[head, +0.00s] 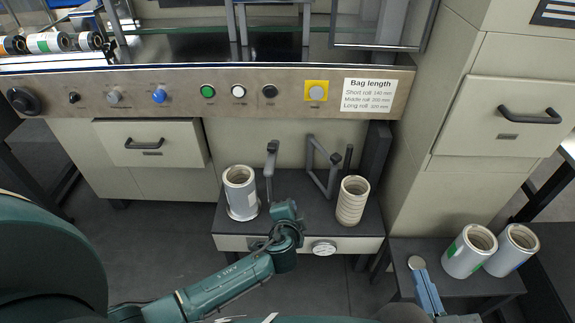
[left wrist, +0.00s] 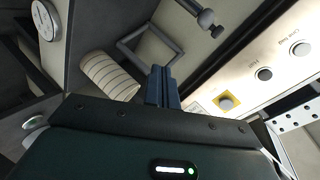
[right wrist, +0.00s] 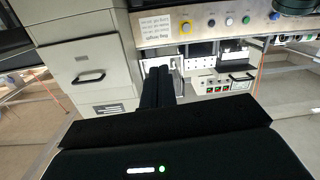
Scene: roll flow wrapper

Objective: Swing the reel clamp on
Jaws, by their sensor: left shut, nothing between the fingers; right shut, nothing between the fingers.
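A grey post with a knobbed top (head: 271,160) and a grey angled bracket frame (head: 322,166) stand at the low shelf; I cannot tell which is the reel clamp. The left wrist view also shows the post (left wrist: 206,18) and the bracket (left wrist: 132,55). A white roll (head: 240,193) stands left of the post and a ribbed cream roll (head: 352,201) right of the bracket. My left gripper (left wrist: 163,72) is shut and empty, its fingers overlapping the bracket area in its wrist view. My right gripper (head: 427,293) is shut and empty at lower right, also seen in its wrist view (right wrist: 161,70).
The shelf (head: 300,222) has a dial gauge (head: 323,247) on its front. The button panel (head: 190,96) is above. Two more rolls (head: 470,250) stand on a side table at right. A drawer cabinet (head: 505,125) rises behind it. My left arm crosses in front of the shelf.

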